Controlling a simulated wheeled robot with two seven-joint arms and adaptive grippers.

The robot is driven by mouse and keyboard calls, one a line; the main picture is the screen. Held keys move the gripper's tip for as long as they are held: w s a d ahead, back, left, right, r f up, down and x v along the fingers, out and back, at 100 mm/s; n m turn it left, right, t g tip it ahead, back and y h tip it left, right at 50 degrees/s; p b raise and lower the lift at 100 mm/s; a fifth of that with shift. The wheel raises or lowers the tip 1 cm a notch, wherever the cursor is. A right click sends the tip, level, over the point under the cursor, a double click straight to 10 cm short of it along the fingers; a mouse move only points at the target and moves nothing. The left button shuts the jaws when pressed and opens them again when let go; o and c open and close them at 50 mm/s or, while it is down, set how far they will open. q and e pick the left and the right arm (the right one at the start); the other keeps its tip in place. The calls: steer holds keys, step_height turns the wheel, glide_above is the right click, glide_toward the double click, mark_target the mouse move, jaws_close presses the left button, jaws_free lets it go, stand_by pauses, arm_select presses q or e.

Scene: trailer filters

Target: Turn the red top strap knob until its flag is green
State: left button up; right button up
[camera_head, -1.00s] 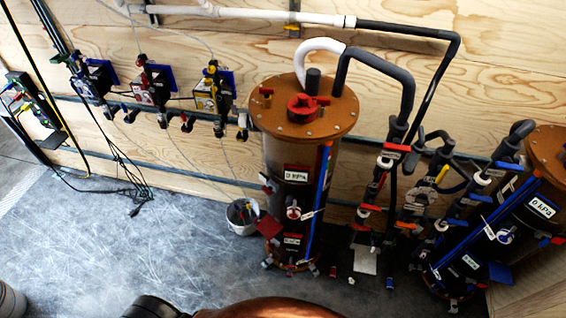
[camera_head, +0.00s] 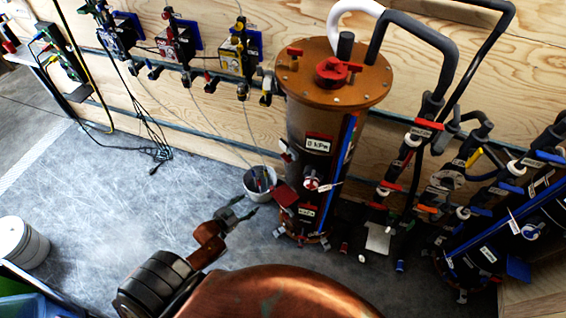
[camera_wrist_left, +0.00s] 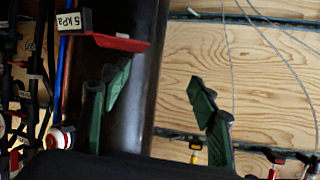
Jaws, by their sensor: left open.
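The filter tank is a dark upright cylinder with a copper lid (camera_head: 300,90). A red knob (camera_head: 333,70) sits on the lid. On the tank's side are a white-and-red knob (camera_head: 311,183) with a white tag and a red flat plate (camera_head: 285,195). I cannot tell for sure which is the top strap knob or its flag. My left gripper (camera_head: 247,207) is open and empty, left of the tank and apart from it. In the left wrist view its green fingers (camera_wrist_left: 157,85) are spread before the tank's edge, with a red plate (camera_wrist_left: 120,42) above. My right gripper is not in view.
Several valves and hoses (camera_head: 440,110) crowd the right. Pumps (camera_head: 180,45) line the plywood wall at left. Grey floor (camera_head: 100,200) is open at left. Another white bucket (camera_head: 20,243) stands at far left.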

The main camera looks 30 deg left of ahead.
arm_select(q)
steer(key=w+d+r+m+t+h, duration=0.1)
steer(key=w+d+r+t, duration=0.15)
steer(key=r, duration=0.45)
steer(key=w+d+r+t+h, duration=0.1)
steer(key=w+r, duration=0.3)
steer(key=r, duration=0.3)
steer(key=m+t+h+b, duration=0.1)
steer(key=h, duration=0.1)
glide_toward(284, 159)
steer(key=w, duration=0.1)
steer(key=x, duration=0.8)
steer(key=shift+d+f+h+b, duration=0.15)
steer(key=shift+h+b, duration=0.15)
steer(key=shift+b, duration=0.1)
steer(key=shift+c, duration=0.7)
steer(key=c, duration=1)
